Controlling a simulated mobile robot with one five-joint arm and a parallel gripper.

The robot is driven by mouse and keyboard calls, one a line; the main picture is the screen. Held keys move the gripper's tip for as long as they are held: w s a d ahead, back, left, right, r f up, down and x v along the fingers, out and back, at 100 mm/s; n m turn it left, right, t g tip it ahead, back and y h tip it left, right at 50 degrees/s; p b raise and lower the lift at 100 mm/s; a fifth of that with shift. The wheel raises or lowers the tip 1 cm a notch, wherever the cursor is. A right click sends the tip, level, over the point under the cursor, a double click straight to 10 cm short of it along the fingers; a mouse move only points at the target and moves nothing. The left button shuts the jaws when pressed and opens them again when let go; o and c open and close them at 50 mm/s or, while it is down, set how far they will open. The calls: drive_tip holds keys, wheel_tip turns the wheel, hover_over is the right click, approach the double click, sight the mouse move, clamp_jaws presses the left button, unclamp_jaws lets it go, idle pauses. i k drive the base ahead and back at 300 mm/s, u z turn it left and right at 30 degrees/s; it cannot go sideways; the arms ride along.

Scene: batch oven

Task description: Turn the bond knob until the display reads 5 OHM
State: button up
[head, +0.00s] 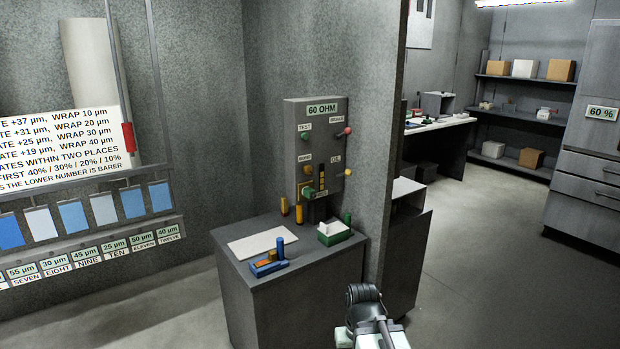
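The grey control box (317,140) is fixed upright on the wall above a small grey cabinet. Its display (322,110) reads 60 OHM. The small label that seems to say BOND (305,157) is at the left of the box's lower half, with a small round knob (307,169) just under it. The knob's pointer is too small to read. Part of my arm, with a dark ribbed piece and pale parts, shows at the bottom edge, well below and apart from the box. I cannot make out its fingers or whether they are open.
The cabinet top (248,274) bears a white sheet (262,243), a blue block piece (270,266) and a green-and-white box (334,232). Other controls, marked TEST, BRAKE and OIL, share the control box. A wall edge stands close right of it. Open floor lies at right.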

sight(307, 169)
drive_tip(key=u, duration=0.25)
drive_tip(key=i, duration=1.1)
drive_tip(key=u, duration=0.65)
drive_tip(key=i, duration=0.6)
drive_tip(key=u, duration=0.2)
drive_tip(key=k, duration=0.8)
drive_tip(key=u, duration=0.15)
drive_tip(key=i, duration=0.8)
drive_tip(key=z, duration=0.1)
